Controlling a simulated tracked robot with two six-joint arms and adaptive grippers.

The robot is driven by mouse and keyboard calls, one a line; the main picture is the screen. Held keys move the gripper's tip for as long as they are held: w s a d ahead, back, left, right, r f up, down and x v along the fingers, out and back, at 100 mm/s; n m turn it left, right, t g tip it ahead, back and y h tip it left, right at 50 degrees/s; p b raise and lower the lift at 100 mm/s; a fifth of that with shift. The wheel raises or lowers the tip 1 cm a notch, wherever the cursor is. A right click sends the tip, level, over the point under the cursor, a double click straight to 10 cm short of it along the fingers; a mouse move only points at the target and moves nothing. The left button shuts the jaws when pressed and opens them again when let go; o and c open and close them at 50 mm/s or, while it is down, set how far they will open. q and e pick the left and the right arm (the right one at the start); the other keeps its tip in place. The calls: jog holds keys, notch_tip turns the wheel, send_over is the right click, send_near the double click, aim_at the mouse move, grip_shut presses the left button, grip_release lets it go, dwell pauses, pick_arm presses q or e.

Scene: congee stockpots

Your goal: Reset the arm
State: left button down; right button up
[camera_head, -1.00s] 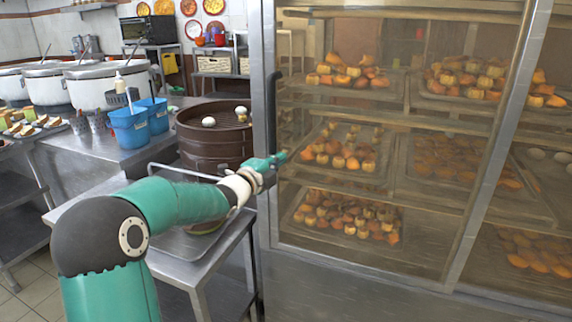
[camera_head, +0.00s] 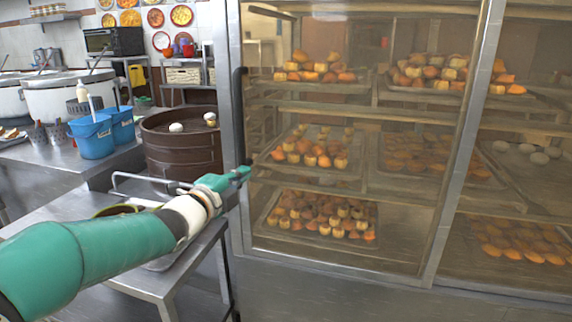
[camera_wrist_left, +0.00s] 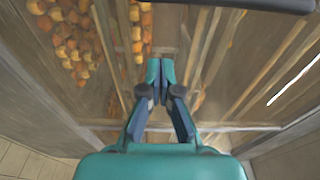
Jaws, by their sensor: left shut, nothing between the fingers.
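My left arm reaches in from the left in the head view. Its left gripper (camera_head: 243,172) is in front of the left edge of the glass cabinet (camera_head: 233,120), near the dark upright handle. In the left wrist view the two teal fingers of the gripper (camera_wrist_left: 160,72) are together with nothing between them. Behind them are the cabinet's wooden shelves and trays of orange and yellow pieces (camera_wrist_left: 72,40). Whether the fingertips touch the cabinet cannot be told. My right gripper is in neither view.
A steel table (camera_head: 150,285) with a tray stands under my left arm. A brown round steamer (camera_head: 182,150) with white buns stands behind it. Blue containers (camera_head: 92,137) and large stockpots (camera_head: 65,97) are at the left. The tiled floor is partly clear.

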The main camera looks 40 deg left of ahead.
pick_arm(q)
jog(key=w+d+f+m+g+h, duration=0.1)
jog(key=w+d+f+h, duration=0.2)
jog(key=w+d+f, duration=0.35)
jog(key=w+d+f+g+h, duration=0.1)
jog(key=w+d+f+h, duration=0.25)
jog(key=f, duration=0.55)
jog(key=d+f+n+g+h, duration=0.25)
jog(key=d+f+g, duration=0.25)
jog(key=d+f, duration=1.3)
jog(key=s+d+f+n+g+h, duration=0.1)
jog(key=s+d+f+n+g, duration=0.1)
jog(key=s+d+f, duration=0.4)
jog(key=s+d+f+n+g+h, duration=0.1)
jog(key=s+d+f+n+g, duration=0.15)
jog(key=f, duration=0.65)
jog(key=s+d+f+n+g, duration=0.25)
jog(key=s+n, duration=0.25)
jog(key=s, duration=0.3)
jog(key=s+d+f+n+g, duration=0.1)
jog(key=s+f+n+g, duration=0.1)
jog(key=s+f+n, duration=0.45)
notch_tip(320, 180, up, 22)
jog(key=s+m+p, duration=0.1)
jog(key=p, duration=1.8)
jog(key=shift+f+y, duration=0.25)
jog(key=shift+y, duration=0.15)
